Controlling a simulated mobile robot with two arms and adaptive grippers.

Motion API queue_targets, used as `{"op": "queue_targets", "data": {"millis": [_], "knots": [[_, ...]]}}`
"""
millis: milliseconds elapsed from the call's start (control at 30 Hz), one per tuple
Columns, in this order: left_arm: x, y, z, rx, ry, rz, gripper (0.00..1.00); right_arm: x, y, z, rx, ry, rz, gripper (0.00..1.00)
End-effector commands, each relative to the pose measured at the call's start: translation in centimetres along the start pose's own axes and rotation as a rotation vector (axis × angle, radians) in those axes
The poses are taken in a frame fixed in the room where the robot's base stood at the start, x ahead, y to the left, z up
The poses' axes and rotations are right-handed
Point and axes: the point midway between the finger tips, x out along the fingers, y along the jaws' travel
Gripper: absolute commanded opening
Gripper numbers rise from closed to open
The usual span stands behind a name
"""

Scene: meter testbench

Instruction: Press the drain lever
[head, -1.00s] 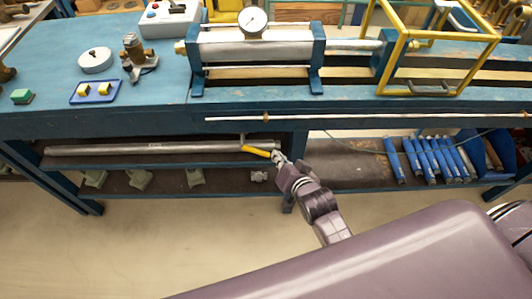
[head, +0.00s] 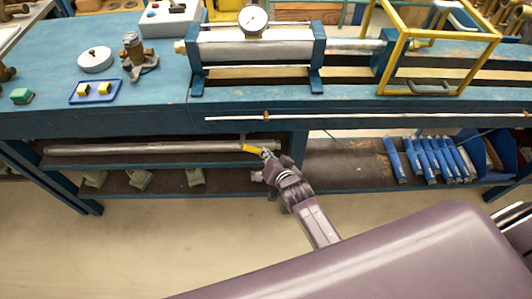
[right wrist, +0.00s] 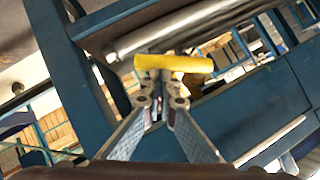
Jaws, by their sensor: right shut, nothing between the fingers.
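The drain lever is a yellow handle (head: 252,149) at the right end of the grey metal pipe (head: 150,147) under the bench top. In the right wrist view the yellow lever (right wrist: 173,63) lies across the picture just beyond the fingertips. My right gripper (head: 267,154) is shut and empty at the lever's right end, and its tips hide part of that end. In the right wrist view my right gripper (right wrist: 160,92) has its tips at the lever; whether they touch it I cannot tell. My left gripper is not in view.
The blue bench top (head: 160,100) overhangs the pipe, and a blue leg (head: 298,150) stands just right of the lever. A lower shelf (head: 115,183) holds grey-green blocks. Several blue cylinders (head: 425,160) lie on the shelf to the right. The floor in front is clear.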

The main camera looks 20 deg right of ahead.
Motion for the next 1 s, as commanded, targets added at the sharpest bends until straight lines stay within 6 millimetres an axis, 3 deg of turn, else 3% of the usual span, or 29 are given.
{"op": "queue_targets", "data": {"millis": [1000], "knots": [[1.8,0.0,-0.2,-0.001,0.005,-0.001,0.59,0.7,0.7,1.2,0.138,-0.001,-0.091,0.0]]}}
